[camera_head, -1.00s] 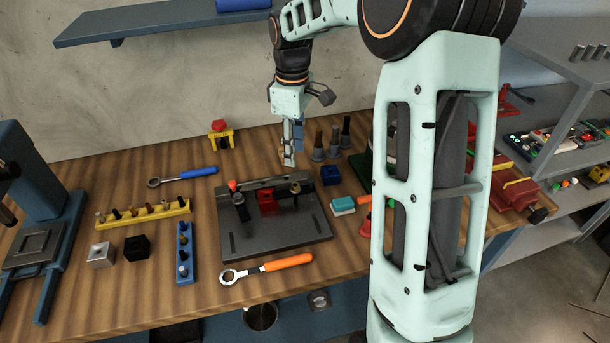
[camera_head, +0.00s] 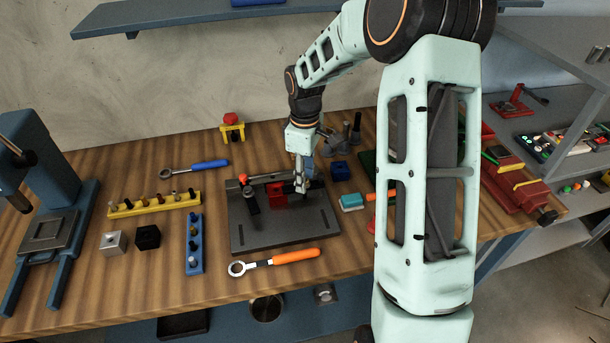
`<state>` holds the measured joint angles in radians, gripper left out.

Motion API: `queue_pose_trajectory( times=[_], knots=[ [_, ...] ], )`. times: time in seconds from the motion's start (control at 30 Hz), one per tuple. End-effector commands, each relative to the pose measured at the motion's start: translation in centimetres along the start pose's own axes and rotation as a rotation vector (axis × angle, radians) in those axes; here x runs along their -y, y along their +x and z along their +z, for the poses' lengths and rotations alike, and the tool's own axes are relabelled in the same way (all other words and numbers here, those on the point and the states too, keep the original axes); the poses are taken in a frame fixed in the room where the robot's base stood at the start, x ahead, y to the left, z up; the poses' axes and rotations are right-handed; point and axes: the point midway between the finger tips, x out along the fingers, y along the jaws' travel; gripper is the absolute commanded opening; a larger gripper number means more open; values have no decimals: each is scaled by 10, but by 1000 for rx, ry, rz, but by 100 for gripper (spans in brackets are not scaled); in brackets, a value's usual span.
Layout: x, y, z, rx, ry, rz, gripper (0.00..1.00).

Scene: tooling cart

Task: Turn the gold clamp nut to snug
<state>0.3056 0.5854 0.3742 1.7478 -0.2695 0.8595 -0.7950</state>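A dark grey fixture plate (camera_head: 282,235) lies on the wooden bench. It carries a dark rear bar, a clamp with an orange knob (camera_head: 243,178) at its left, and a red block (camera_head: 277,199) near its middle. My gripper (camera_head: 303,190) points down over the right part of the fixture, just right of the red block. I cannot make out a gold nut; the gripper covers the right clamp where a small brownish top showed earlier. The fingers are too small to tell if they are open, shut or touching anything.
An orange-handled ring wrench (camera_head: 290,256) lies in front of the fixture, and a blue-handled one (camera_head: 205,165) behind left. A yellow rack (camera_head: 155,205) and blue rack (camera_head: 194,243) stand left.

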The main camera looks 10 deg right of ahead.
Motion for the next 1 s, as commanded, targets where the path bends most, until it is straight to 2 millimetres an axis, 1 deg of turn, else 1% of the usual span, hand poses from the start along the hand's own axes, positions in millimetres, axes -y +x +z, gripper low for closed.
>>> queue_pose_trajectory(
  times=[0.07,0.1,0.4,0.77,1.0],
  knots=[
    [0,0,0,0,0,0,34],
    [0,0,0,0,0,0,32],
    [0,0,0,0,1,0,0],
    [0,0,0,0,39,1,0],
    [-1,1,0,0,176,3,0]
  ],
)
